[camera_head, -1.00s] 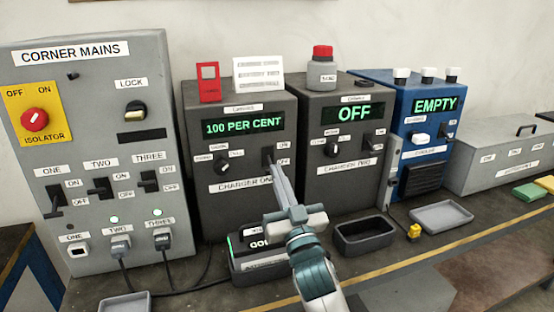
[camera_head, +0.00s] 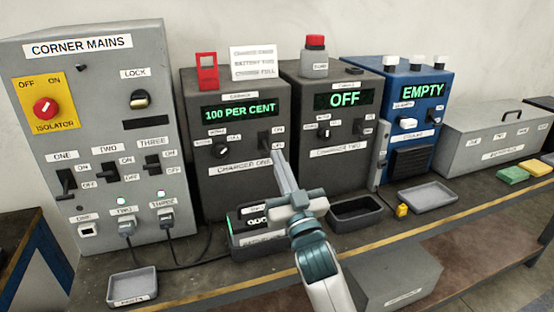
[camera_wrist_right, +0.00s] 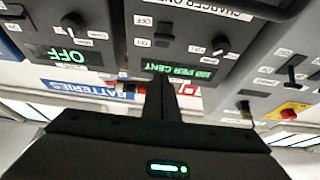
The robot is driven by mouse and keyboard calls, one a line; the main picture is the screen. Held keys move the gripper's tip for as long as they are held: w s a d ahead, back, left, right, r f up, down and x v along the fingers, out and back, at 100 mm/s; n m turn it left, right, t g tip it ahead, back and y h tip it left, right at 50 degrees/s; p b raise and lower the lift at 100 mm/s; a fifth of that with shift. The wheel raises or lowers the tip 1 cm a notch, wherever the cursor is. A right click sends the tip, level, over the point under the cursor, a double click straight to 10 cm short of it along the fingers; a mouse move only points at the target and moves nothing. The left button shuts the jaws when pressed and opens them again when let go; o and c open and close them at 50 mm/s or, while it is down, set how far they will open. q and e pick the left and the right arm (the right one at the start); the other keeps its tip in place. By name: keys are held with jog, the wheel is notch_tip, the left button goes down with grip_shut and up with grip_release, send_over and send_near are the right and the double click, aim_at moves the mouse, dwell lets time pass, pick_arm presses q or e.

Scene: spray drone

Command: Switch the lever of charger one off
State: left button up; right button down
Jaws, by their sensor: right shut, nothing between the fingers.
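Charger one (camera_head: 231,185) is a dark grey box with a green display (camera_head: 239,111) reading 100 PER CENT. Its lever (camera_head: 265,141) is a small dark handle at the right of its front, beside two small labels. My right gripper (camera_head: 278,154) is shut and empty, its tips at or just below the lever; I cannot tell whether they touch. In the right wrist view the charger appears upside down, with the lever (camera_wrist_right: 165,32) beyond the dark fingers (camera_wrist_right: 160,88). The lever's exact position is unclear. My left gripper is not in view.
Charger two (camera_head: 331,158), showing OFF, stands close on the right, then a blue box (camera_head: 422,125) showing EMPTY. The corner mains panel (camera_head: 105,205) stands left. A battery pack (camera_head: 262,243) and a dark tray (camera_head: 357,211) sit below the gripper. Cables lie on the bench.

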pick_arm(q)
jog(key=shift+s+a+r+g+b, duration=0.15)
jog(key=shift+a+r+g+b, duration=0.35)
jog(key=shift+b, duration=0.4)
pick_arm(e)
jog(key=s+d+f, duration=0.2)
jog(key=s+f, duration=0.3)
jog(key=f, duration=0.1)
jog(key=shift+s+f, duration=0.3)
jog(key=shift+f, duration=0.05)
